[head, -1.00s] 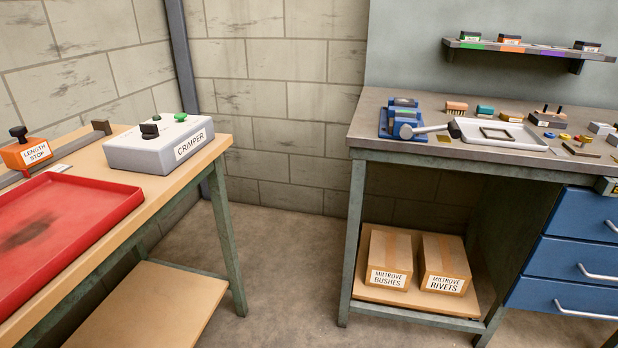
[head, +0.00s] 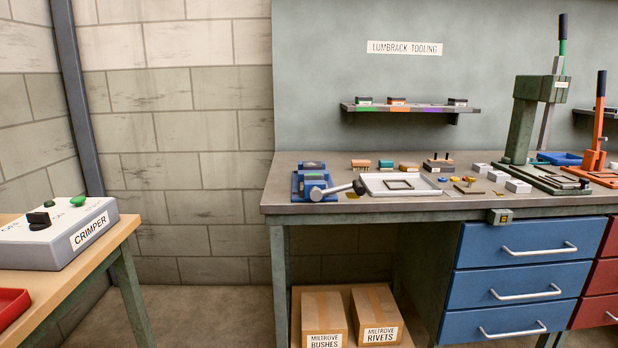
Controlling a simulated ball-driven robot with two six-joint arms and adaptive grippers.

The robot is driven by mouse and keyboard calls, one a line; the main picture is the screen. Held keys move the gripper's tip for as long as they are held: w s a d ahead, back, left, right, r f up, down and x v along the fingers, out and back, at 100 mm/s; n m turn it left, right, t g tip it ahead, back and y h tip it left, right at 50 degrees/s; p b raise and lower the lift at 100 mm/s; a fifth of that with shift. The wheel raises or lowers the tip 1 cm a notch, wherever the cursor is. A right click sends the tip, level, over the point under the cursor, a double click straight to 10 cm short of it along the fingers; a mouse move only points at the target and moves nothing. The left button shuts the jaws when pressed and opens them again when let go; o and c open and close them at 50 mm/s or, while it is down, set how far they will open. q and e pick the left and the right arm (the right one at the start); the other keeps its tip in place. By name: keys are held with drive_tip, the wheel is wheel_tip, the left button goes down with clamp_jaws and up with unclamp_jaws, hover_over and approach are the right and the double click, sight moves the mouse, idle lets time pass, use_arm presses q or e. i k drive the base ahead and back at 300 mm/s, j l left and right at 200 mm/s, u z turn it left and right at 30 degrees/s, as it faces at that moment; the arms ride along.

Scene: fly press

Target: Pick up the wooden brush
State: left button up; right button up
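A small brown block with what look like bristles below it, apparently the wooden brush (head: 361,164), sits near the back of the grey workbench (head: 281,197), left of a teal-topped block (head: 386,165) and a tan block (head: 408,167). It is small in the head view, so fine detail cannot be told. Neither of my grippers is in view.
A blue fixture (head: 313,183), a hammer (head: 340,189) and a pale tray (head: 376,186) lie in front and left of the brush. Green (head: 527,130) and orange (head: 598,135) presses stand at right. The crimper (head: 62,235) table is at left, with open floor between.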

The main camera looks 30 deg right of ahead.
sight(357, 165)
drive_tip(key=z, duration=1.8)
